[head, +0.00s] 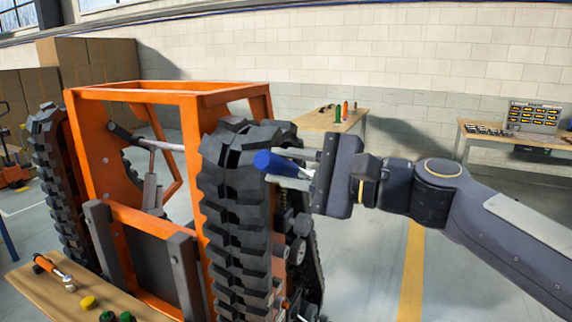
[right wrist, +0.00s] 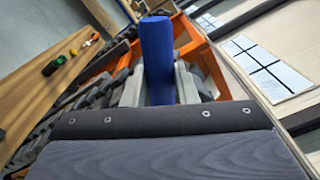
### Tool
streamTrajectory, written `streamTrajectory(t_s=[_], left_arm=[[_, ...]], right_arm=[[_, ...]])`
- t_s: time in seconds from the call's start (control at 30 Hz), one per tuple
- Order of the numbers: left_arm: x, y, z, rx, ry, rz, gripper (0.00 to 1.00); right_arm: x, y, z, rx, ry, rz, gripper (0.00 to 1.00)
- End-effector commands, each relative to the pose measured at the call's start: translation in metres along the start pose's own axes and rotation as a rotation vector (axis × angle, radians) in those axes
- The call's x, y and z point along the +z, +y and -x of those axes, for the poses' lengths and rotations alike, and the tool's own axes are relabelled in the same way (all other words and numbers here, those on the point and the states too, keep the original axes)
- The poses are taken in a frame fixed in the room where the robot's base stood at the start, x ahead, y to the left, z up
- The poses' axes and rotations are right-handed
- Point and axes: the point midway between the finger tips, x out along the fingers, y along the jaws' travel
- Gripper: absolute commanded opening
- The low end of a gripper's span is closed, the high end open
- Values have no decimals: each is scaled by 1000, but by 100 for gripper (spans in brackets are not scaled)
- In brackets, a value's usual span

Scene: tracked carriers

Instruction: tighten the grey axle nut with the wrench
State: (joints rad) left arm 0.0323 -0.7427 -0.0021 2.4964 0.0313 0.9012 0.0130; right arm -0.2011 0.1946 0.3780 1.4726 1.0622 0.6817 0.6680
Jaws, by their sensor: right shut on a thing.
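My right gripper (head: 300,172) is shut on a blue handle (head: 275,163), which looks like the wrench's. It is held beside the upper part of the near rubber track (head: 238,210) of the orange carrier (head: 180,92). In the right wrist view the blue handle (right wrist: 157,62) stands between the two grey fingers (right wrist: 160,85). The wrench's head cannot be made out in either view. A grey round part (head: 297,250) on the track's outer side may be the axle nut, but I cannot tell for sure. My left gripper is out of view.
A wooden bench (head: 62,296) at lower left holds an orange-and-black tool (head: 52,270), a yellow cap and green-topped items. Another table (head: 325,122) with bottles stands behind the carrier. A table with a panel (head: 533,116) stands far right. Floor right of the carrier is clear.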

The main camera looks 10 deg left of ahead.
Motion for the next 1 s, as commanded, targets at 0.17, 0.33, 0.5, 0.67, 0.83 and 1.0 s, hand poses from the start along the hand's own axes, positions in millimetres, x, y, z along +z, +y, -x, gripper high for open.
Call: streamTrajectory(t_s=[0.17,0.33,0.5,0.67,0.83,1.0], left_arm=[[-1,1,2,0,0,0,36],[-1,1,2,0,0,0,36],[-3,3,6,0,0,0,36],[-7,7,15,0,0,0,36],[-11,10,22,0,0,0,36],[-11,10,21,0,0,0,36]], right_arm=[[0,-3,0,-1,0,-12,0],[0,-2,0,-1,0,-12,0],[1,-6,0,-1,0,-24,0],[1,-13,0,-1,0,-62,0],[0,-19,0,0,0,-103,0],[-1,-18,0,0,-1,-114,0]])
